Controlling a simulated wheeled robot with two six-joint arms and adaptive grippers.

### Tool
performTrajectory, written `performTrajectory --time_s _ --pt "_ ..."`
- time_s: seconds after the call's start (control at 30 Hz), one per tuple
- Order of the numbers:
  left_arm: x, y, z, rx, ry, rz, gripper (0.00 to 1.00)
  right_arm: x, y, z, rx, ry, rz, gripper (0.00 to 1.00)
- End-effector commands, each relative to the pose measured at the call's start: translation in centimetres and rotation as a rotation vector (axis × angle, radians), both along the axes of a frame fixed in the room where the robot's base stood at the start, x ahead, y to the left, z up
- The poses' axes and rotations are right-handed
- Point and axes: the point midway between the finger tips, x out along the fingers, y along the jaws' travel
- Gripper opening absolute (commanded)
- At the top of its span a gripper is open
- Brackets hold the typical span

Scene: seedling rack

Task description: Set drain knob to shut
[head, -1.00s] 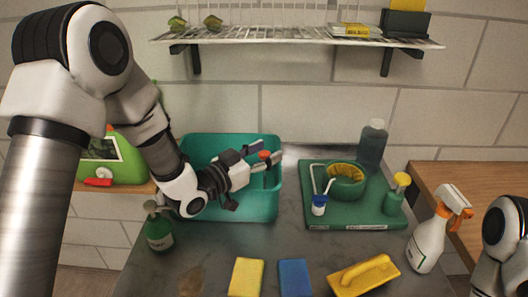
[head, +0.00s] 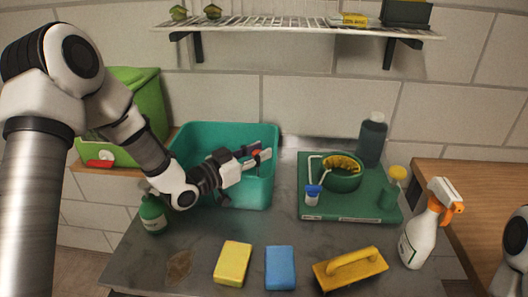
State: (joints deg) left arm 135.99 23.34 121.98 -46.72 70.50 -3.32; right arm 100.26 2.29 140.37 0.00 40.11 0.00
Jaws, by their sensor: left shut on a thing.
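A teal basin (head: 274,135) stands at the back left of the grey worktop. My left gripper (head: 257,153) reaches into it from the left. Its two fingers point right, near the basin's right wall. A small red piece (head: 256,152), which looks like the drain knob, shows between the fingertips, and the gripper is shut on it. The fingers hide most of the piece, so its setting cannot be read. My right gripper is out of view; only part of my right arm shows at the right edge.
A green bottle (head: 152,215) stands close below my left forearm. A yellow sponge (head: 233,263), a blue sponge (head: 280,267) and a yellow float (head: 350,270) lie in front. A green tray (head: 312,213) and a spray bottle (head: 420,240) are right. A wire shelf (head: 290,27) hangs above.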

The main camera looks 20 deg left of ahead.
Motion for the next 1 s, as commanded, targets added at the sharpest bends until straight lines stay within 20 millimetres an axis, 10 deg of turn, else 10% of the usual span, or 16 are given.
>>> performTrajectory --time_s 0.1,0.13,0.2,0.57,1.0 --pt "-0.1 -0.1 -0.5 0.003 0.011 -0.003 0.0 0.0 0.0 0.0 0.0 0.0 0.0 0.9" --pt "-0.1 -0.1 -0.5 0.003 0.012 -0.003 0.35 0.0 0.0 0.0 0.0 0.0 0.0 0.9" --pt "-0.1 -0.1 -0.5 0.003 0.011 -0.003 0.52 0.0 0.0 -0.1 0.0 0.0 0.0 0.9" --pt "-0.5 0.2 -0.3 0.0 0.009 0.001 0.52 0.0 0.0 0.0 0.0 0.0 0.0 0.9" --pt "-7.6 4.2 -0.3 -0.009 0.009 0.003 0.52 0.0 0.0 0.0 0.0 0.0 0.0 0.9"
